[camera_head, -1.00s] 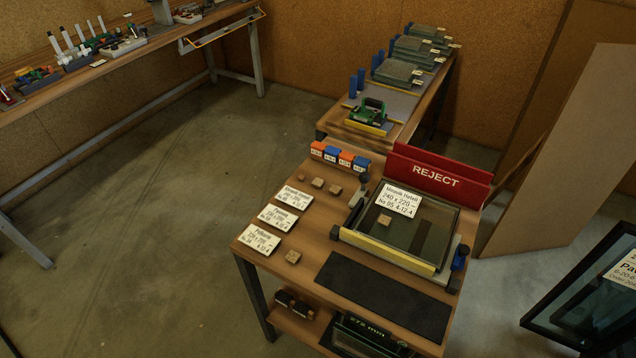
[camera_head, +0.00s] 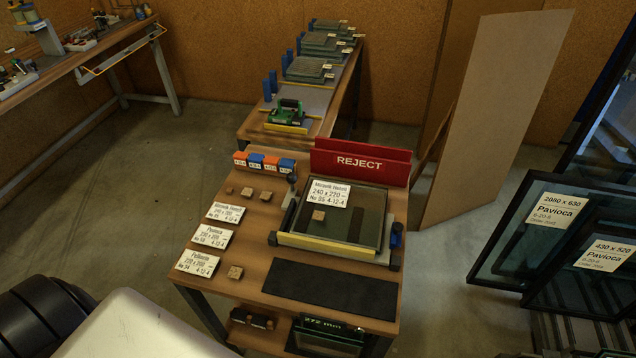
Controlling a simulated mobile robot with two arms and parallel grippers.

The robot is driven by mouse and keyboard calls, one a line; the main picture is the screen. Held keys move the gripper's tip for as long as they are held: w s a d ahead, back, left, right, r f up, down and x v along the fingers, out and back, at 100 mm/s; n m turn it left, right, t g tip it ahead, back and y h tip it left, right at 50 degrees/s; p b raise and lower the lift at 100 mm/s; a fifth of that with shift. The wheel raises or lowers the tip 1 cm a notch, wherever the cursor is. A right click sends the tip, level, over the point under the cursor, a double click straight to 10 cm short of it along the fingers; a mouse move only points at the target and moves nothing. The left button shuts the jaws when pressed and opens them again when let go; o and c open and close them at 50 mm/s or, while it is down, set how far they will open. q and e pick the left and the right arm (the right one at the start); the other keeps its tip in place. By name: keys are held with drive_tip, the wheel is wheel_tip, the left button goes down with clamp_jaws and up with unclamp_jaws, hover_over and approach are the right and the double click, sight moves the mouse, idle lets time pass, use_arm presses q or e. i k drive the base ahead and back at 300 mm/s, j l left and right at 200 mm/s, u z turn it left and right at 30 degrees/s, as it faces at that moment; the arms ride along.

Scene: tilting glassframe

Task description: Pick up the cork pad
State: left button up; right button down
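Several small tan cork pads show in the head view. One cork pad (camera_head: 318,215) lies on the glass pane in the framed tray (camera_head: 330,243), just below a white label. A small group of cork pads (camera_head: 265,196) lies at the back left of the wooden bench (camera_head: 255,225). Another cork pad (camera_head: 235,272) lies alone near the front left, beside the lowest paper label (camera_head: 199,262). None is held in what I see. Neither of my grippers is in view; only dark and white parts of my own body show at the bottom left.
A black mat (camera_head: 330,289) lies in front of the tray. Orange and blue blocks (camera_head: 263,161) and a red REJECT sign (camera_head: 360,164) stand at the back. Framed glass panes (camera_head: 560,225) lean at the right. Open floor lies left of the bench.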

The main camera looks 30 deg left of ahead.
sight(246, 192)
drive_tip(key=j+z, duration=0.3)
drive_tip(key=j, duration=0.15)
drive_tip(key=k+j+z, duration=0.15)
drive_tip(key=j+z, duration=0.15)
drive_tip(key=j, duration=0.15)
drive_tip(key=k+j+z, duration=0.15)
drive_tip(key=j+z, duration=0.15)
drive_tip(key=j, duration=0.15)
drive_tip(key=k+j+z, duration=0.15)
drive_tip(key=j+z, duration=0.15)
drive_tip(key=k+j+z, duration=0.3)
drive_tip(key=j, duration=0.15)
drive_tip(key=i, duration=0.05)
